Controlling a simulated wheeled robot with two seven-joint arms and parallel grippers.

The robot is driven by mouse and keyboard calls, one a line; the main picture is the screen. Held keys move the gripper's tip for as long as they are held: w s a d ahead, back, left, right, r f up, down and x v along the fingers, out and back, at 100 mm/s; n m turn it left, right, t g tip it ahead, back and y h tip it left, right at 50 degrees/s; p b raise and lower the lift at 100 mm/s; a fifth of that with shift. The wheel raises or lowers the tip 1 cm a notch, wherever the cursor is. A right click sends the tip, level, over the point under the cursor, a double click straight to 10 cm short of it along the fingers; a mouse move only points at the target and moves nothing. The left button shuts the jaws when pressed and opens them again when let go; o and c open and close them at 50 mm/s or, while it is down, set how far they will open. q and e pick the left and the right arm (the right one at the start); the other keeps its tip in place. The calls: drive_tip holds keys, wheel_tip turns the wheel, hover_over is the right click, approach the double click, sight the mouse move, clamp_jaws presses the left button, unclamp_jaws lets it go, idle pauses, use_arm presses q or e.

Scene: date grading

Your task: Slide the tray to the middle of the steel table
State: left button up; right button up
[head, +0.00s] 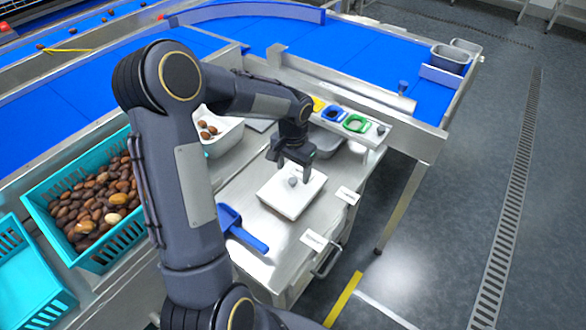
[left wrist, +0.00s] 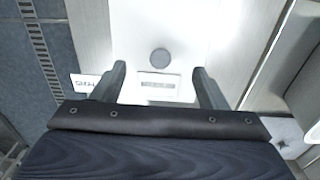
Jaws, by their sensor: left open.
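A white, flat, square-cornered item (head: 302,203) lies on the steel table (head: 262,262); it has a round grey disc on top. It could be a shallow tray or a scale; I cannot tell. My left gripper (head: 291,170) is open just above its far part, pointing down. In the left wrist view the open fingers (left wrist: 162,84) straddle the white item (left wrist: 190,35), with the grey disc and a small display-like strip between them; contact cannot be told. A white tray (head: 222,144) with several dates stands farther back, partly behind my left arm. My right gripper is not in view.
A blue scoop (head: 241,232) lies to the left, near the white item. White cards (head: 347,196) lie along the table's right edge. Teal crates (head: 104,262) stand at left, one full of dates. A ledge with coloured cutouts (head: 356,123) borders the back.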

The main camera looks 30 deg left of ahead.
sight(293, 180)
use_arm(q)
drive_tip(key=shift+r+p, duration=1.45)
drive_tip(key=shift+r, duration=0.8)
drive_tip(key=s+d+r+n+t+h, duration=0.1)
drive_tip(key=s+d+r+t, duration=0.25)
drive_tip(key=s+r, duration=0.8)
drive_tip(key=s+d+n+t+h, duration=0.1)
drive_tip(key=s+d+t+h, duration=0.1)
drive_tip(key=s+d, duration=0.4)
drive_tip(key=s, duration=0.5)
drive_tip(key=shift+s+r+n+h, duration=0.3)
drive_tip(key=shift+r+h, duration=0.05)
drive_tip(key=shift+h, duration=0.05)
drive_tip(key=shift+d, duration=0.1)
